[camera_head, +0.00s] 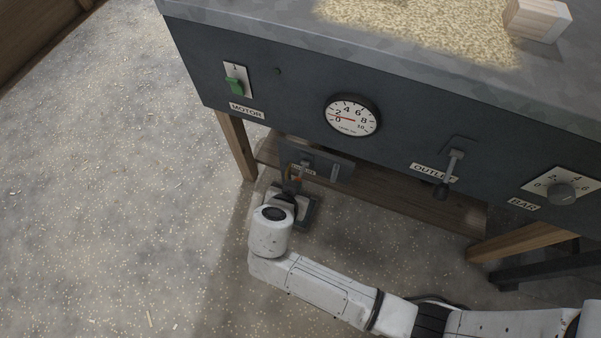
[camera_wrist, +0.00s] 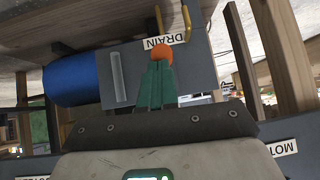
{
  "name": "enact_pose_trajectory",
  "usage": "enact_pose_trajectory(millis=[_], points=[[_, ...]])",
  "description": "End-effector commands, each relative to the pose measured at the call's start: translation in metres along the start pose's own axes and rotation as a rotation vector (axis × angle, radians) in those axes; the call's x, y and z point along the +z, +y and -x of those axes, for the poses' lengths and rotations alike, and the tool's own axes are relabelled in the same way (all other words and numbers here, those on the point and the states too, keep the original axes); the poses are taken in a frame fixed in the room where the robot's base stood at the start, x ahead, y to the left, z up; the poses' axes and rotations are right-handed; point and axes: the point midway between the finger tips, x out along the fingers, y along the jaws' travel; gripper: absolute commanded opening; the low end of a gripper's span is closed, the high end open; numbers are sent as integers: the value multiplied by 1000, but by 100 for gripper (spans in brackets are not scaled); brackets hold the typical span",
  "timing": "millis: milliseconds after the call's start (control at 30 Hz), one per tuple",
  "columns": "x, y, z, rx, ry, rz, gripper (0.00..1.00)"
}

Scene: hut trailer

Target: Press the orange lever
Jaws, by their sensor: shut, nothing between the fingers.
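The orange lever's round knob (camera_wrist: 162,54) shows in the wrist view next to an upside-down DRAIN label (camera_wrist: 165,42) on a grey panel. My gripper (camera_wrist: 159,66) is shut and empty, with its greenish fingertips right at the knob and overlapping its lower part in the picture. I cannot tell whether they touch it. In the head view, the grey panel (camera_head: 339,171) sits low under the bench, and my gripper (camera_head: 291,178) is in front of its left part. The lever is mostly hidden there by my wrist and gripper.
A blue cylinder (camera_wrist: 72,81) and yellow bars (camera_wrist: 240,45) are beside the panel in the wrist view. The bench front above carries a green MOTOR switch (camera_head: 235,86), a gauge (camera_head: 352,116), an OUTLET lever (camera_head: 450,172) and a BAR knob (camera_head: 562,193). The floor at left is clear.

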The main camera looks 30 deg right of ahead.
Motion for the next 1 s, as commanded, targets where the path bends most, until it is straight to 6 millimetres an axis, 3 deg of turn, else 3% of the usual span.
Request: enact_pose_trajectory(millis=[33,433,1000], points=[[13,1,-10,1,40,5,0],[30,2,-23,3,324,23,0],[34,2,-28,2,317,21,0]])
